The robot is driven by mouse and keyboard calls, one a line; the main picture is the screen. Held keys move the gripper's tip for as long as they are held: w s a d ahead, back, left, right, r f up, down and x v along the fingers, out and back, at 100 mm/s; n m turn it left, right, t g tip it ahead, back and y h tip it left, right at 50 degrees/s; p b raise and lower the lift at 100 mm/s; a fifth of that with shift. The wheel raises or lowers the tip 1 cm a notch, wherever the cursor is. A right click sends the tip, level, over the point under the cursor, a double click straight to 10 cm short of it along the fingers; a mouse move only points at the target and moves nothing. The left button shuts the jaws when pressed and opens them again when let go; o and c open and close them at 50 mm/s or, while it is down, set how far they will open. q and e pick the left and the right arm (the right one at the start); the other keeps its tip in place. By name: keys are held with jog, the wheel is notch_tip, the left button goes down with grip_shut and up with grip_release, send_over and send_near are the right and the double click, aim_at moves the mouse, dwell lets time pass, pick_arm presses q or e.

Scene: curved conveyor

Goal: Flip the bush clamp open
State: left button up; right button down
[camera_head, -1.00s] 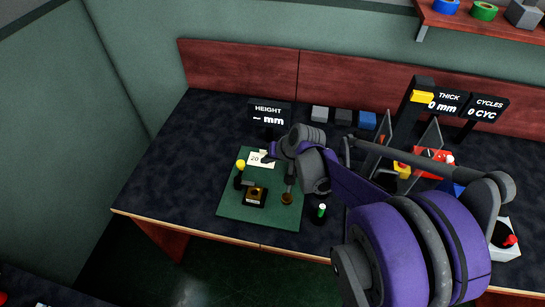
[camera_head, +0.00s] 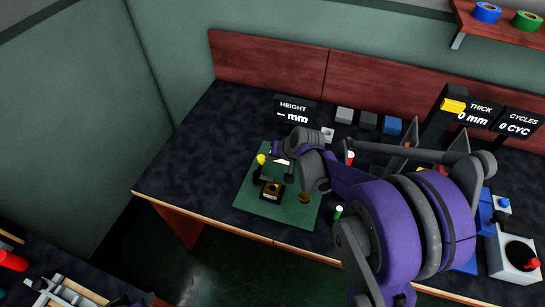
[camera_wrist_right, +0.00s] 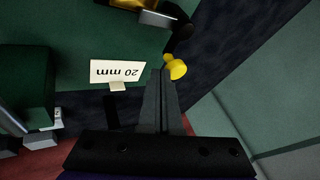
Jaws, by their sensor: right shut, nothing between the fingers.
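The bush clamp (camera_head: 272,190) is a small black fixture with a gold-coloured bush, on a green mat (camera_head: 297,216). Its lever carries a yellow ball knob (camera_head: 261,159), which stands up at the fixture's back left. In the right wrist view the knob (camera_wrist_right: 177,69) is right beside my fingertips; I cannot tell whether they touch. Part of the clamp (camera_wrist_right: 152,14) shows at that view's top edge. My right gripper (camera_wrist_right: 160,76) is shut and empty. In the head view my right arm hides part of the mat.
A white "20 mm" card (camera_wrist_right: 118,72) stands close to the fingers. The HEIGHT display (camera_head: 295,110) is behind. The bench left of the mat is clear.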

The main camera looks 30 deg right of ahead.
jog(key=shift+w+n+y, duration=0.25)
jog(key=shift+n+y, duration=0.05)
jog(key=shift+n, duration=0.2)
jog(key=w+n+g+y, duration=0.1)
jog(key=n, duration=0.1)
jog(key=w+a+n+g+y, duration=0.1)
jog(key=n, duration=0.2)
jog(key=w+n+y, duration=0.1)
jog(key=n, duration=0.1)
jog(key=shift+w+a+n+g+y+b, duration=0.25)
jog(key=shift+w+n+g+y+b, duration=0.05)
jog(key=shift+n+g+y, duration=0.1)
jog(key=shift+w+a+n+g+y, duration=0.15)
jog(key=shift+w+a+n+g, duration=0.25)
jog(key=shift+a+n, duration=0.4)
jog(key=shift+w+a+n+g+y, duration=0.2)
jog(key=shift+a+n+g, duration=0.35)
jog(key=shift+n, duration=0.3)
jog(key=shift+w+a+n+g+y, duration=0.15)
jog(key=shift+w+a+n+g, duration=0.25)
jog(key=shift+a+n, duration=0.4)
jog(key=shift+s, duration=0.1)
jog(key=shift+r, duration=0.1)
